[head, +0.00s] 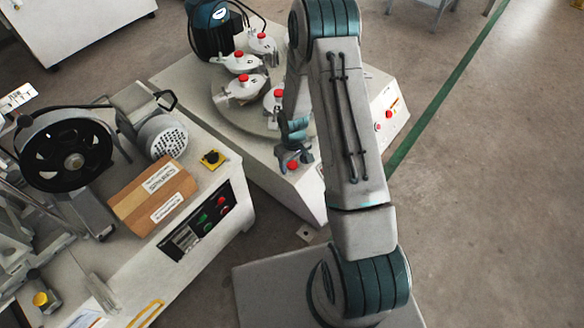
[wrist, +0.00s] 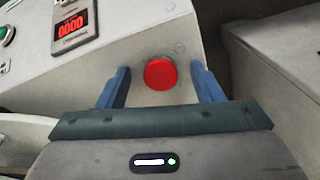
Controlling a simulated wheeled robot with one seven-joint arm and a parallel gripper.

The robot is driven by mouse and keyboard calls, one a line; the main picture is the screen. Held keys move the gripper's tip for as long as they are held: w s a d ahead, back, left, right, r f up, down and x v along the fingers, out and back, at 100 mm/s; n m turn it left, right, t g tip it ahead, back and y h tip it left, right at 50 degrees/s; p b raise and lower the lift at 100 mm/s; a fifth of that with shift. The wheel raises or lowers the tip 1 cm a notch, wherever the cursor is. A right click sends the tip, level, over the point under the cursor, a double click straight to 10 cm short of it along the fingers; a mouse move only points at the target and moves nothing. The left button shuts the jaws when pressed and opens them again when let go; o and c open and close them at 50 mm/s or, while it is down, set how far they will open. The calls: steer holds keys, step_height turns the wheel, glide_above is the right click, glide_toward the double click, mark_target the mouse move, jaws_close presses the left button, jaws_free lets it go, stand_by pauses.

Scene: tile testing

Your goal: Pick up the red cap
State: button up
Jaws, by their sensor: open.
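A round red cap (wrist: 160,74) sits on a light grey machine face in the wrist view. It lies between the two blue fingers of my gripper (wrist: 160,70), with a gap on each side. My gripper is open and holds nothing. In the head view, my gripper (head: 294,157) points down at the front edge of the grey machine, and the red cap (head: 293,166) shows between its fingertips. Whether the fingertips touch the machine face cannot be told.
Several clamps with red tops (head: 244,79) stand on the round turntable behind my arm. A red digital display (wrist: 72,24) is beside the cap. A bench (head: 225,172) with a cardboard box (head: 153,197) and a fan-like wheel stands at left. The floor at right is clear.

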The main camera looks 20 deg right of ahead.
steer(key=c, duration=1)
steer(key=shift+r, duration=0.1)
steer(key=shift+c, duration=0.2)
